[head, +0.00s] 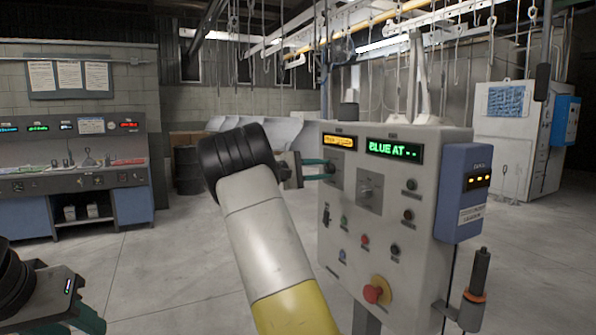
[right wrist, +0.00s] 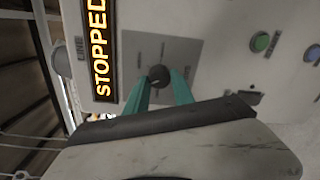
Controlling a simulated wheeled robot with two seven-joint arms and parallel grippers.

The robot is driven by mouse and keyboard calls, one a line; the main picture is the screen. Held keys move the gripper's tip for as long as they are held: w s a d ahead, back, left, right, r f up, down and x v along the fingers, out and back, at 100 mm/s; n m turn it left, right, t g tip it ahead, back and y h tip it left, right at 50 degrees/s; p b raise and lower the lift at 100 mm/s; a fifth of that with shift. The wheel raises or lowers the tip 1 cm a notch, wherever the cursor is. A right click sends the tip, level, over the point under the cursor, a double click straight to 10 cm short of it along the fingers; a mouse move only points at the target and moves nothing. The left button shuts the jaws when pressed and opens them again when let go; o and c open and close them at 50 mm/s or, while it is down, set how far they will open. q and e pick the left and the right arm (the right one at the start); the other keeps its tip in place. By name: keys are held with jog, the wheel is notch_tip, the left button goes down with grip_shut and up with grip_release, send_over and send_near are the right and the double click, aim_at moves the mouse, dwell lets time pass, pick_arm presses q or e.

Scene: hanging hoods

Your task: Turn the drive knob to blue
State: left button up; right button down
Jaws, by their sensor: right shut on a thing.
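A grey control panel (head: 395,255) stands right of centre. My right gripper (head: 322,170) reaches its upper left knob, under the orange display (head: 341,142). In the right wrist view my teal fingers (right wrist: 160,82) are shut on the dark round knob (right wrist: 158,76), one on each side. The knob's plate labels are too small to read, so I cannot tell its setting or confirm that it is the drive knob. A second knob (head: 367,190) sits right of it, under a green display (head: 394,151) reading "BLUE AT". My left gripper (head: 85,317) is partly in view at lower left.
The orange display reads "STOPPED" in the wrist view (right wrist: 99,45). A red mushroom button (head: 374,293) and several small buttons sit lower on the panel. A blue box (head: 474,193) is on its right side. A workbench (head: 95,205) stands at left; hooks hang overhead.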

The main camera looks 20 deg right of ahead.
dwell(0.5)
jog(key=c, duration=1.1)
grip_release()
jog(key=shift+a, duration=0.15)
jog(key=a, duration=0.7)
jog(key=shift+s+a+r, duration=0.15)
jog(key=shift+a, duration=0.15)
